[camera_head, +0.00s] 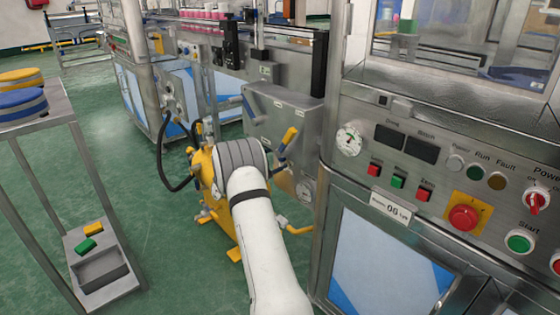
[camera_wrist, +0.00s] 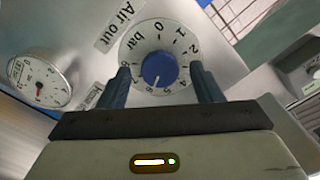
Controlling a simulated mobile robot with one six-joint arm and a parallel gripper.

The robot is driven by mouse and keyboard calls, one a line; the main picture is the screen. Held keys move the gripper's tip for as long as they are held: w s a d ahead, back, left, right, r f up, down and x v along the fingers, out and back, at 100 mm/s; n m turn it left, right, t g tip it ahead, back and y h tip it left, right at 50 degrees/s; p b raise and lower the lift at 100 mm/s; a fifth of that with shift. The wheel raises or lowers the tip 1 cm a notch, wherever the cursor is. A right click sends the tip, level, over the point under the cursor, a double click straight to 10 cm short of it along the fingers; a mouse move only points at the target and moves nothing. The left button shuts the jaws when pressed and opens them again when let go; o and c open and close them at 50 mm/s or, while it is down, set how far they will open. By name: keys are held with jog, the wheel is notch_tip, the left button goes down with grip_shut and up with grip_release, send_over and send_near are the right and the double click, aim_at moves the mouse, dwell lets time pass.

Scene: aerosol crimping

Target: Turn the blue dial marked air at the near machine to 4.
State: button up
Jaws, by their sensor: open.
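The blue dial (camera_wrist: 160,68) shows in the wrist view, at the centre of a round, light scale plate marked "bar" with numbers around it. Its white pointer mark faces down in the picture, near the 5 and 6. A label reading "Air out" (camera_wrist: 119,26) is beside the plate. My gripper (camera_wrist: 161,72) is open, its dark fingers on either side of the dial with gaps between them and the knob. In the head view my white arm reaches to a grey panel (camera_head: 285,118); the dial and my fingers are hidden there.
A gauge with a red needle (camera_wrist: 40,82) is left of the dial. In the head view, a yellow stand (camera_head: 205,172) with hoses is beside my arm. A control panel with a red emergency button (camera_head: 463,217) is at right, a metal cart (camera_head: 62,115) at left.

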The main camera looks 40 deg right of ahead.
jog(key=shift+d, duration=0.5)
jog(key=shift+c, duration=0.2)
